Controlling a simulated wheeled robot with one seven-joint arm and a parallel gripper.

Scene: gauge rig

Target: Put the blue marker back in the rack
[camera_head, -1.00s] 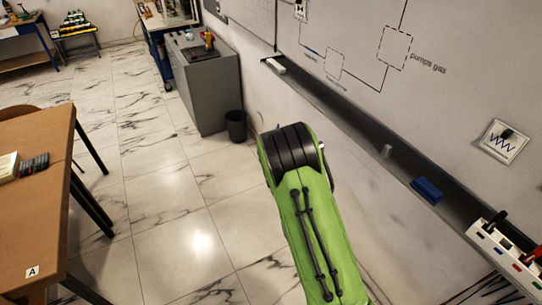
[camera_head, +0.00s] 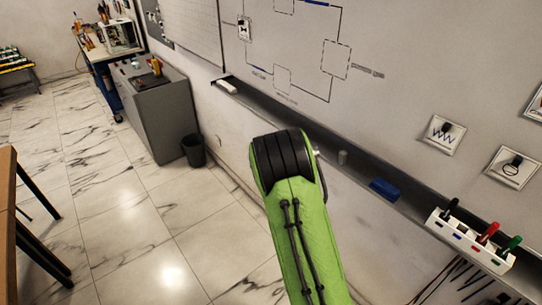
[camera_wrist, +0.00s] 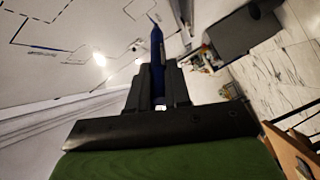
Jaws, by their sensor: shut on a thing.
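The blue marker (camera_wrist: 157,48) stands up between the two dark fingers of my gripper (camera_wrist: 159,82) in the wrist view, its pointed end away from the palm. My gripper is shut on it. The white rack (camera_head: 462,246) is at the lower right of the head view, at the whiteboard's lower ledge. It holds a black marker (camera_head: 450,207), a red marker (camera_head: 487,233) and a green marker (camera_head: 509,246). A gap with a blue mark below it shows between the black and red markers. My gripper and the blue marker are hidden in the head view.
A dark ledge (camera_head: 285,125) runs under the whiteboard (camera_head: 395,80), with a blue eraser (camera_head: 384,188) left of the rack. Cables hang below the rack. A grey cabinet (camera_head: 160,115) and a bin (camera_head: 194,150) stand farther back.

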